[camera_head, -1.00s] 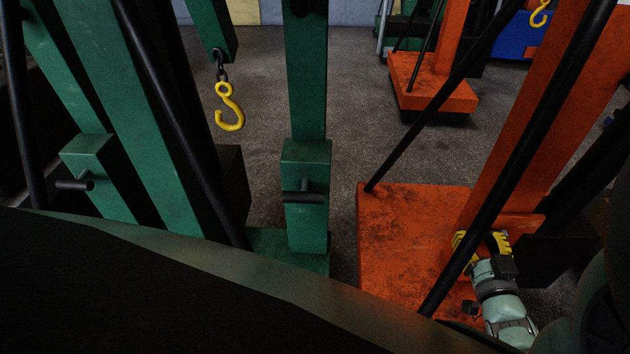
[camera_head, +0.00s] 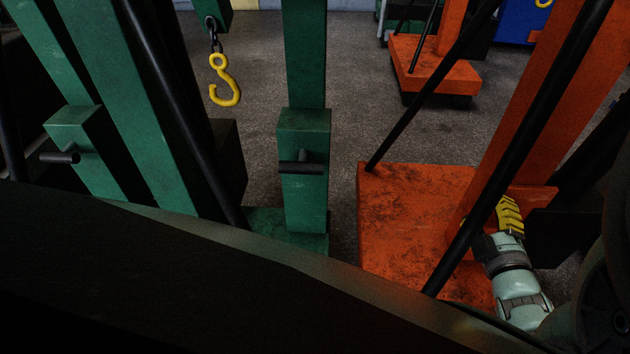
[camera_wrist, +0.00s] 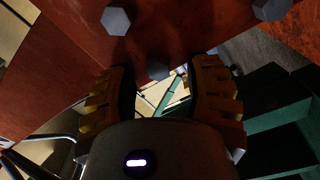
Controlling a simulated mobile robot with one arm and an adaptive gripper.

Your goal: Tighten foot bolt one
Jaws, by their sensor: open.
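In the wrist view, a grey hex bolt head (camera_wrist: 158,71) shows on the red-orange metal, between and just beyond my fingertips. Two more grey hex bolt heads show there, one at the upper left (camera_wrist: 116,20) and one at the upper right (camera_wrist: 271,9). I cannot tell which is foot bolt one. My gripper (camera_wrist: 160,80) is open, with its yellow ribbed fingers on either side of the middle bolt and no visible contact. In the head view, my gripper (camera_head: 509,213) is beside the base of the orange post (camera_head: 540,110). The bolts are hidden there.
A thin black bar (camera_head: 510,150) slants in front of the orange post, close to my gripper. The orange base plate (camera_head: 405,215) is bare. Green posts (camera_head: 304,165) and a yellow hook (camera_head: 224,85) are on the left. Grey floor (camera_head: 410,140) is open behind.

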